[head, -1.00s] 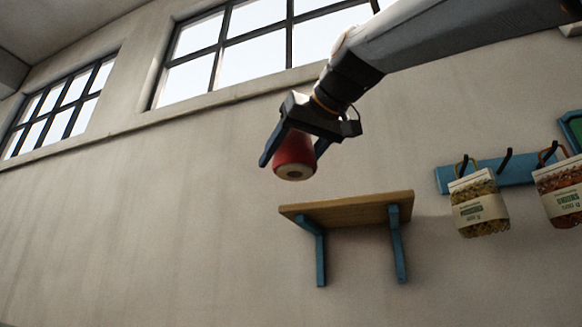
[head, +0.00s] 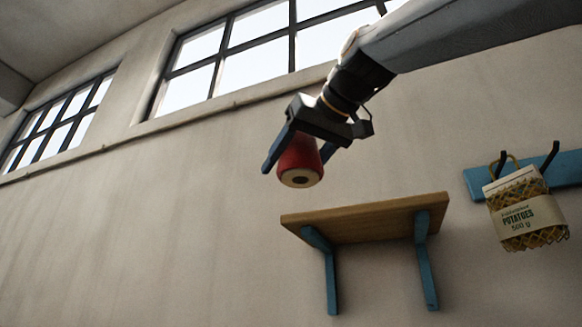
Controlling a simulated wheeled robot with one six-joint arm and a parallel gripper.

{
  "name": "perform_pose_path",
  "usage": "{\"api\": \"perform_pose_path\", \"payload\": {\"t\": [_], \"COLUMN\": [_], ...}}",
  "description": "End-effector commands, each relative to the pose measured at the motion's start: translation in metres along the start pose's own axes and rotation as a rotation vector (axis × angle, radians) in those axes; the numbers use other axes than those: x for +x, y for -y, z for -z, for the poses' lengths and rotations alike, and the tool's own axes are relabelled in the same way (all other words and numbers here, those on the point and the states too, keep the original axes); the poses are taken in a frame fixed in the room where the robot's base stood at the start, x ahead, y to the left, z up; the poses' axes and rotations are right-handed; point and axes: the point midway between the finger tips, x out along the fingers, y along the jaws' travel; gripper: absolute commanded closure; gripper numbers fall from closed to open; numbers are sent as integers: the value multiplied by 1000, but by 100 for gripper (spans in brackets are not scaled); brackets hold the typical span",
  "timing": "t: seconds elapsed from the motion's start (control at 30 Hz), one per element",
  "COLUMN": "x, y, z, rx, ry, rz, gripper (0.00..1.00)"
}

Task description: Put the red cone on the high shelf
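The red cone (head: 299,158) is held between the two dark fingers of my gripper (head: 300,155), with its pale round end and dark centre hole facing down toward the camera. The gripper is shut on it. The high shelf (head: 365,217) is a wooden board on two blue brackets fixed to the wall. The cone shows above the shelf's left part in the picture, apart from it. The shelf is seen from below, so its top surface is hidden.
A blue hook rail (head: 480,184) is on the wall at the right. A net sack labelled potatoes (head: 525,212) hangs from it. Barred windows (head: 222,65) run along the upper wall. The wall left of the shelf is bare.

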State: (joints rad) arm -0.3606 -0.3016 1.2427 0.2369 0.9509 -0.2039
Motion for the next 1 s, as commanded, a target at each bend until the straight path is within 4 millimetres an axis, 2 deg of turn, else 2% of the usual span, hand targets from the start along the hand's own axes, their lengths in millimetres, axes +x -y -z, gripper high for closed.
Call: {"api": "perform_pose_path", "payload": {"t": [0.57, 1.0], "x": [12, 33], "y": [-22, -47], "z": [5, 8], "rx": [3, 4], "ry": [0, 0], "rz": [-8, -6], "gripper": [66, 66]}}
